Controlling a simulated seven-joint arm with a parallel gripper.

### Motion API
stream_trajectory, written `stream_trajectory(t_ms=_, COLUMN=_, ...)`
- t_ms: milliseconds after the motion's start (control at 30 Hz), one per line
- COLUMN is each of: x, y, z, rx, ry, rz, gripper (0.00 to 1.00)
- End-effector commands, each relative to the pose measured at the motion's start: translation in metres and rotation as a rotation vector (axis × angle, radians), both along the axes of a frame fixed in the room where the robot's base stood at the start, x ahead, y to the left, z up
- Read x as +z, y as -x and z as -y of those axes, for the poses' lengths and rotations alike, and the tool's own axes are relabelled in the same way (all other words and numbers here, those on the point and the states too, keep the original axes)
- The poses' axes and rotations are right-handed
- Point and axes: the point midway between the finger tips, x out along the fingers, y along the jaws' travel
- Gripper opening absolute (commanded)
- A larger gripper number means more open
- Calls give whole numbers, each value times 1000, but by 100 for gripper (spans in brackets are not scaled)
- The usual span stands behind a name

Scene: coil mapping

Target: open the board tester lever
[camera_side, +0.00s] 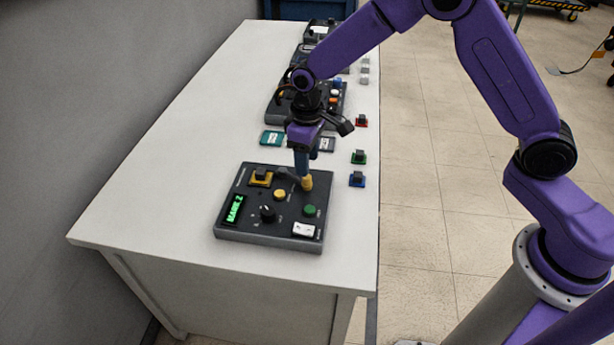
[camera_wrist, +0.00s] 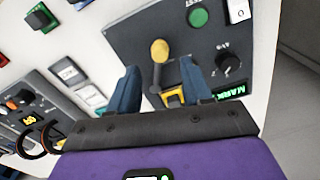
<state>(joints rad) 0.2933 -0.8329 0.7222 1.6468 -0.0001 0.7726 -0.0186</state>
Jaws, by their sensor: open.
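The board tester (camera_side: 228,225) is a dark box near the front of the table, also in the wrist view (camera_wrist: 128,35). Its lever has a yellow knob (camera_side: 307,183), which shows in the wrist view (camera_wrist: 159,50) with a thin grey stem running down from it. My gripper (camera_side: 303,172) is low over the tester at the lever knob, pointing down. In the wrist view my gripper (camera_wrist: 160,82) is open, with one blue finger on each side of the lever stem. I cannot tell whether a finger touches it.
The tester has a green button (camera_side: 310,210), a yellow button (camera_side: 279,194), a black dial (camera_side: 268,212), a white switch (camera_side: 303,230) and a lit green display (camera_side: 234,209). Small coloured blocks (camera_side: 359,157) line the right table edge. Another device (camera_side: 290,112) stands behind.

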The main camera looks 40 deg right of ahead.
Motion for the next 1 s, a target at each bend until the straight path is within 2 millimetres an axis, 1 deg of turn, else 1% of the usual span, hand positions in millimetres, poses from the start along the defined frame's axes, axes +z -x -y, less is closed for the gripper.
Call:
stream_trajectory(t_ms=33, x=-11, y=1, z=0, rx=1, ry=3, rz=-4, gripper=49)
stream_trajectory(t_ms=100, x=-23, y=1, z=0, rx=0, ry=3, rz=-4, gripper=49)
stream_trajectory(t_ms=300, x=-50, y=1, z=0, rx=1, ry=2, rz=-3, gripper=49)
stream_trajectory(t_ms=500, x=-62, y=1, z=0, rx=1, ry=1, rz=-1, gripper=49)
stream_trajectory(t_ms=767, x=-63, y=0, z=0, rx=1, ry=0, rz=0, gripper=49)
stream_trajectory(t_ms=800, x=-63, y=0, z=0, rx=0, ry=0, rz=0, gripper=46)
stream_trajectory(t_ms=867, x=-63, y=0, z=0, rx=1, ry=0, rz=0, gripper=26)
stream_trajectory(t_ms=900, x=-63, y=0, z=0, rx=0, ry=0, rz=0, gripper=13)
stream_trajectory(t_ms=933, x=-63, y=0, z=0, rx=0, ry=0, rz=0, gripper=4)
stream_trajectory(t_ms=967, x=-63, y=0, z=0, rx=0, ry=0, rz=0, gripper=0)
stream_trajectory(t_ms=1000, x=-63, y=0, z=0, rx=0, ry=0, rz=0, gripper=0)
